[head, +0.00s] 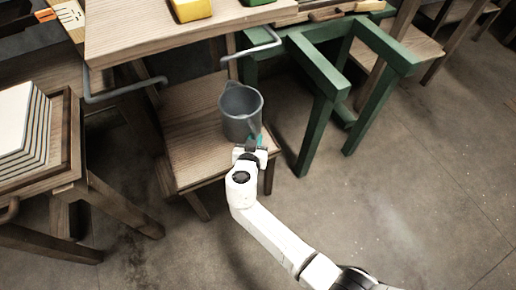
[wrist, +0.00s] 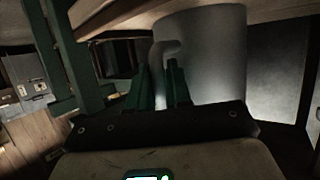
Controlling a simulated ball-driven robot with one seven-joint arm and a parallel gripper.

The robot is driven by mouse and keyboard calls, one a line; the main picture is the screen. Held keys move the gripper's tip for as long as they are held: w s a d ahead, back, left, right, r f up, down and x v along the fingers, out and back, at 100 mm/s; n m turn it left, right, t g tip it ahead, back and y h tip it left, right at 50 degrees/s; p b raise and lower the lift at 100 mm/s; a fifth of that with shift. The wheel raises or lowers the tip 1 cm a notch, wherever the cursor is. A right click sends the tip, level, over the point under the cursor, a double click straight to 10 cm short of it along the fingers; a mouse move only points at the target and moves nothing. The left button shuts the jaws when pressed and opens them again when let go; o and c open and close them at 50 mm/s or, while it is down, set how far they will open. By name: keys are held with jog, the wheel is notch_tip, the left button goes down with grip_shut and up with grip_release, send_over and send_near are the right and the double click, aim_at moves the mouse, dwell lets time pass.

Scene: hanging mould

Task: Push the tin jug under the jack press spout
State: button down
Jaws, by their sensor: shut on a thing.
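The grey tin jug (head: 240,112) stands upright on a low wooden stool (head: 185,130), near its right front side. My gripper (head: 254,140) is at the jug's near side, low down. In the wrist view the jug (wrist: 215,55) fills the upper middle. Its curved handle (wrist: 158,75) runs between the green fingertips of my gripper (wrist: 159,88), which are shut on it. The jug's mouth faces up in the head view, and its inside looks empty. I cannot make out the jack press spout in either view.
A wooden table top (head: 150,38) with a yellow block (head: 190,8) overhangs behind the stool. Grey bent rods (head: 125,95) hang from it. A green frame (head: 322,85) stands close on the right. A table with stacked slabs (head: 20,125) stands left. Floor in front is clear.

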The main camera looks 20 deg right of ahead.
aim_at(231, 124)
jog(key=shift+w+a+f+b, duration=0.1)
jog(key=shift+w+b, duration=2.7)
jog(key=shift+w, duration=0.3)
jog(key=shift+w+f+b, duration=0.1)
jog(key=shift+w+b, duration=2.65)
jog(key=shift+w, duration=0.3)
jog(key=shift+w+r+b, duration=0.15)
jog(key=shift+w+b, duration=0.3)
jog(key=shift+w, duration=0.15)
jog(key=c, duration=1)
grip_release()
jog(key=shift+s+a+r, duration=0.1)
jog(key=p+v, duration=0.4)
jog(key=v, duration=0.6)
jog(key=shift+s+a, duration=0.15)
jog(key=shift+s, duration=0.05)
